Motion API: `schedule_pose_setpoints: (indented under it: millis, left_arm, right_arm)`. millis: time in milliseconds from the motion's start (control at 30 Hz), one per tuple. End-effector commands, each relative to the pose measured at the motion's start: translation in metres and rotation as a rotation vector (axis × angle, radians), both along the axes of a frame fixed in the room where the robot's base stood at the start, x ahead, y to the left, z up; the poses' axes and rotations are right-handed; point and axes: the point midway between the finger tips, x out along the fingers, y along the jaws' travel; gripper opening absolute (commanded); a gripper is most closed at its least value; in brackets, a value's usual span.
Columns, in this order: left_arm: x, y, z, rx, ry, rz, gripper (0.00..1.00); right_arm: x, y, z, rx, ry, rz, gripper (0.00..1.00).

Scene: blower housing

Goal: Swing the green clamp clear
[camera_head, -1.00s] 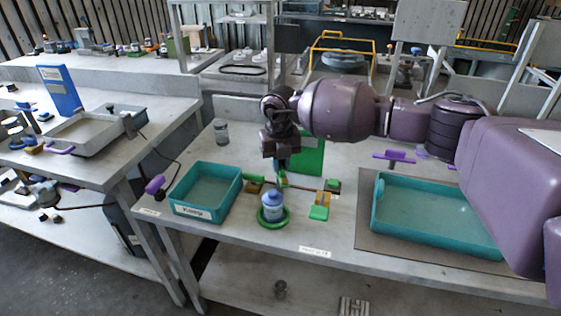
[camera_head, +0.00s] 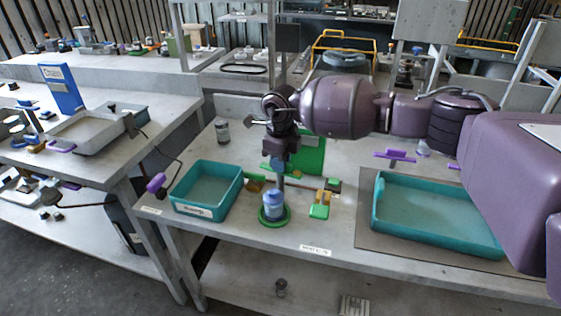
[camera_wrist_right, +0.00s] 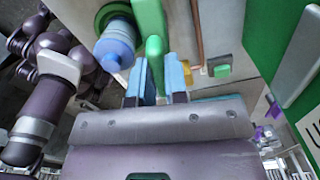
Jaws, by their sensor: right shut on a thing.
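The green clamp (camera_wrist_right: 153,60) is a rounded bar that stands between the two blue fingers of my right gripper (camera_wrist_right: 157,80) in the right wrist view. The gripper is shut on it. In the head view my right gripper (camera_head: 279,166) points down behind a blue bottle-like part (camera_head: 273,204), and the clamp is largely hidden there. The blue part stands upright in a green ring (camera_head: 274,221). In the wrist view the blue part (camera_wrist_right: 117,42) is just left of the clamp, with a small gap near the fingers. My left gripper is not in view.
A teal bin (camera_head: 207,211) stands left of the ring, and a larger teal tray (camera_head: 435,255) is on the right. A green panel (camera_head: 312,155) is close behind the gripper. Green and yellow blocks (camera_head: 320,205) lie right of the ring. The table front between is clear.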

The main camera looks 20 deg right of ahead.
Motion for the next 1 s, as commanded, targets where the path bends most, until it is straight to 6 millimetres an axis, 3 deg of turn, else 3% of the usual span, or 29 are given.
schedule_pose_setpoints:
  millis: [300, 867, 900, 1000]
  left_arm:
    - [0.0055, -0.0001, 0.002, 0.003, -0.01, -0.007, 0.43]
    - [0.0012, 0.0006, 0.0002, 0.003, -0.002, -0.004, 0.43]
    - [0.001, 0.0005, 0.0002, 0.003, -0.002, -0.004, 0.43]
    - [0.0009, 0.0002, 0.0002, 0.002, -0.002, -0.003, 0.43]
  right_arm:
    - [0.0001, 0.0, 0.0001, 0.0, 0.0, 0.131, 0.0]
    - [0.0002, -0.0001, 0.0007, 0.0, -0.001, 0.161, 0.0]
    - [0.0002, -0.0001, 0.0006, 0.0, -0.001, 0.161, 0.17]
    - [0.0002, -0.0001, 0.0006, 0.0, -0.001, 0.161, 0.32]
